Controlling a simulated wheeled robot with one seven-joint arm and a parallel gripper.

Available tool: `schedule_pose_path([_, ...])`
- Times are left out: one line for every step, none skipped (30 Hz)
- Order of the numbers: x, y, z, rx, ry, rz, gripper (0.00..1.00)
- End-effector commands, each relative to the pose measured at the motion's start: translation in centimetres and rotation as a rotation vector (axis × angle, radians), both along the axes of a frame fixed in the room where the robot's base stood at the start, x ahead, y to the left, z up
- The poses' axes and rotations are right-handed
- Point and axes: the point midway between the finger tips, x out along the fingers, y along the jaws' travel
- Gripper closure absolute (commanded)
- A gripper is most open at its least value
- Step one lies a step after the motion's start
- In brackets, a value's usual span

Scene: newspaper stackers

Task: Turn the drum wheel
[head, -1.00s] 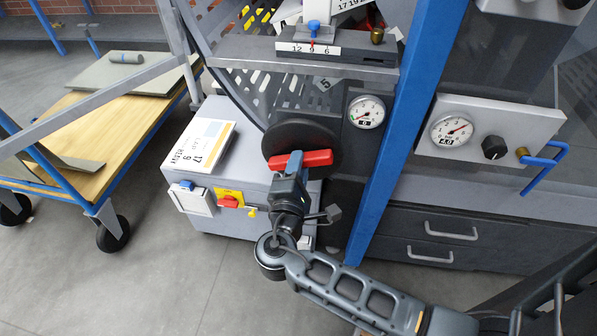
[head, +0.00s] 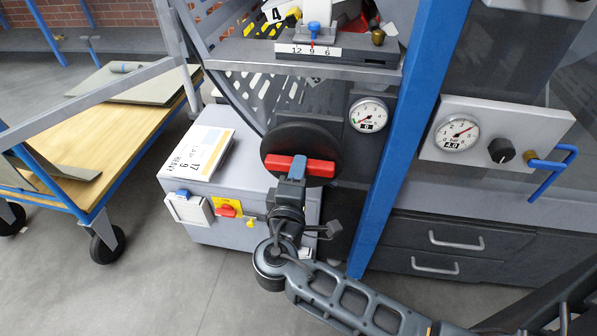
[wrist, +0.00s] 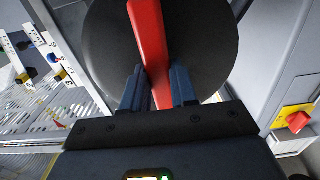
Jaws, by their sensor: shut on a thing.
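The drum wheel is a black round disc (head: 329,143) with a red bar handle (head: 318,167) across its face, on the front of the machine. My gripper (head: 295,166) is at the handle, with blue fingertips on either side of the red bar. In the wrist view the red bar (wrist: 148,35) runs between my two fingers (wrist: 158,90), and the black disc (wrist: 105,40) fills the space behind. My gripper is shut on the red handle. Part of the handle is hidden behind the fingers.
A pressure gauge (head: 368,115) sits right of the wheel, and a blue post (head: 408,125) stands beyond it. Below left is a grey box (head: 255,210) with a red and yellow switch (head: 228,210). A wooden cart (head: 75,150) stands at left.

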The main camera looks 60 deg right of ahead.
Motion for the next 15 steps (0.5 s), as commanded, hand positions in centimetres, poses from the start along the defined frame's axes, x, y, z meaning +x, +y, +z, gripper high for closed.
schedule_pose_path([-0.05,0.04,-0.11,0.002,0.002,0.000,1.00])
schedule_pose_path([-0.05,0.04,-0.11,0.002,0.002,0.000,1.00])
schedule_pose_path([-0.05,0.04,-0.12,0.002,0.002,0.000,1.00])
schedule_pose_path([-0.05,0.04,-0.12,0.002,0.002,0.000,1.00])
schedule_pose_path([-0.05,0.03,-0.12,0.001,0.003,0.000,0.70])
schedule_pose_path([-0.05,0.03,-0.12,0.001,0.003,0.000,0.66])
schedule_pose_path([-0.05,0.02,-0.11,0.001,0.003,0.000,0.63])
schedule_pose_path([-0.04,0.03,-0.10,0.001,0.003,0.000,0.60])
schedule_pose_path([-0.04,0.03,-0.09,0.000,0.002,0.000,0.56])
schedule_pose_path([-0.03,0.02,-0.08,0.000,0.002,0.000,0.53])
schedule_pose_path([-0.03,0.02,-0.08,0.000,0.002,0.000,0.50])
schedule_pose_path([-0.03,0.02,-0.07,0.000,0.002,0.000,0.47])
schedule_pose_path([-0.03,0.01,-0.06,0.000,0.002,0.000,0.47])
schedule_pose_path([-0.02,0.02,-0.06,0.000,0.002,0.000,0.47])
schedule_pose_path([-0.03,0.01,-0.05,0.000,0.002,0.000,0.47])
